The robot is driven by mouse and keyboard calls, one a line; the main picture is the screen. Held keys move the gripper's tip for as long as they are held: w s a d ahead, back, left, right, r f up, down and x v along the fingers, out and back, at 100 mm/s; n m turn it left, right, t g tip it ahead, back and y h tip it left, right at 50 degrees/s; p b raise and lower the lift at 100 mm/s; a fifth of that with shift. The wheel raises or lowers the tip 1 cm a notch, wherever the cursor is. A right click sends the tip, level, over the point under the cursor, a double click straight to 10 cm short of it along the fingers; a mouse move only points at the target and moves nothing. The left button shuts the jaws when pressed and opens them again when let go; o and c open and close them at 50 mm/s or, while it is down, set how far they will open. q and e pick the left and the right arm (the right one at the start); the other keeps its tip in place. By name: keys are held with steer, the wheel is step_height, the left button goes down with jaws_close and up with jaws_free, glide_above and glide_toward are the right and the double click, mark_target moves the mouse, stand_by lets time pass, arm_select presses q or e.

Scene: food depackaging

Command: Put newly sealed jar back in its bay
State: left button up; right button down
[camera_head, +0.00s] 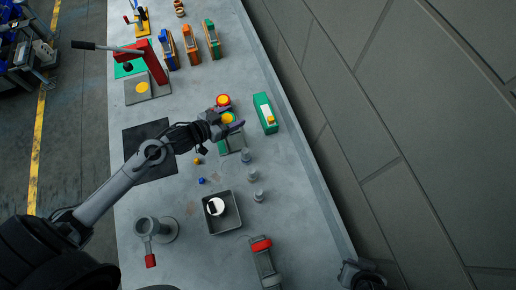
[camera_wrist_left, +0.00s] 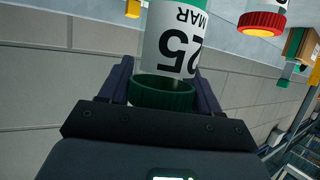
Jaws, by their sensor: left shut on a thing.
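My left gripper (camera_head: 228,121) is shut on the green lid (camera_wrist_left: 163,92) of a jar (camera_wrist_left: 177,38). The jar's white label reads "25 MAR", upside down in the left wrist view. In the head view, the jar's yellow lid disc (camera_head: 227,118) shows between the fingers and its body is hidden. A red-lidded jar (camera_head: 223,100) stands just beyond; its lid also shows in the left wrist view (camera_wrist_left: 262,23). A grey-and-green block (camera_head: 234,142) lies close by the gripper. I cannot tell whether the held jar touches its support. A dark part at the lower right may be my right gripper (camera_head: 360,275); its jaws are unclear.
A green box (camera_head: 265,113) with a yellow knob stands to the right. A red lever press (camera_head: 150,62) stands at the upper left.

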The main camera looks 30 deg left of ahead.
arm_select(q)
steer(key=shift+w+d+r, duration=0.1)
steer(key=shift+w+d, duration=0.05)
steer(key=shift+d, duration=0.35)
steer(key=shift+d+f, duration=0.2)
steer(key=shift+d, duration=0.05)
steer(key=shift+w+a+f+p, duration=0.1)
steer(key=shift+f+p, duration=0.05)
steer(key=shift+f, duration=1.9)
steer(key=shift+a+f+p, duration=0.1)
steer(key=shift+f+p, duration=0.05)
steer(key=shift+f, duration=2.2)
arm_select(e)
steer(key=shift+d+r, duration=0.35)
steer(key=shift+d, duration=0.25)
arm_select(q)
steer(key=shift+f, duration=0.15)
arm_select(e)
steer(key=shift+f, duration=0.1)
arm_select(q)
steer(key=o, duration=1.2)
steer(key=shift+c, duration=0.2)
arm_select(e)
steer(key=shift+a, duration=0.1)
